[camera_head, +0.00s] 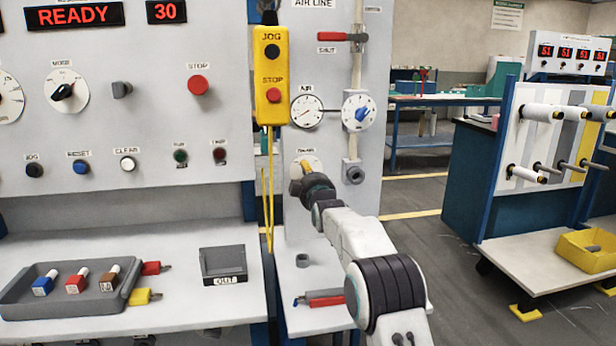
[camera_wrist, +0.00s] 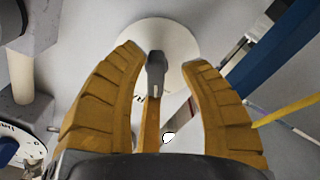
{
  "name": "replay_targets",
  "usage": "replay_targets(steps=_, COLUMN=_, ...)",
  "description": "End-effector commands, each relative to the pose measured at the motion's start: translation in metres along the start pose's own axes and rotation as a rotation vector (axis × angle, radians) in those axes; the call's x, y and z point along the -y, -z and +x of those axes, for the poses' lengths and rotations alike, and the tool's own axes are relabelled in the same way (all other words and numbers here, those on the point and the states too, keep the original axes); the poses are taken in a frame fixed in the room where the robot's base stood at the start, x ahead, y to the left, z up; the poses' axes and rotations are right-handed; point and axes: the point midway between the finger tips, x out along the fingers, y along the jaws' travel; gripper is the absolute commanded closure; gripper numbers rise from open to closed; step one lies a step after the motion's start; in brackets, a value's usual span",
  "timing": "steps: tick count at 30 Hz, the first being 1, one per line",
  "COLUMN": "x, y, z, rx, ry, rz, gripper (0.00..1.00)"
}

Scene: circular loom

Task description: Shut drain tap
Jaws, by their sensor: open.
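The drain tap shows in the wrist view as a small grey handle (camera_wrist: 156,72) with a white mark, in front of a round white plate (camera_wrist: 175,38). My gripper (camera_wrist: 166,56) is open, with one yellow finger on each side of the handle. Gaps show between the handle and both fingers. In the head view my gripper (camera_head: 302,182) is at the plate (camera_head: 312,158) low on the grey air-line panel. There it hides the handle and part of the label.
Above are an air gauge (camera_head: 307,111), a dial with a blue knob (camera_head: 359,112) and a red shut lever (camera_head: 343,37). A yellow jog/stop pendant (camera_head: 271,76) hangs close on the left. A red-handled tool (camera_head: 325,299) lies on the shelf below.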

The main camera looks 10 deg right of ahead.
Motion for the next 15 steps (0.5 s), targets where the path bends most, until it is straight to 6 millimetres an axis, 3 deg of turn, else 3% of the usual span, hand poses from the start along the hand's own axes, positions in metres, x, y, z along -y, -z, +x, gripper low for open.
replay_targets(steps=5, x=0.001, y=-0.003, z=-0.007, rx=-0.001, ry=-0.003, rz=0.001, gripper=0.6)
replay_targets(steps=15, x=0.002, y=-0.004, z=-0.041, rx=-0.002, ry=-0.005, rz=0.001, gripper=0.6)
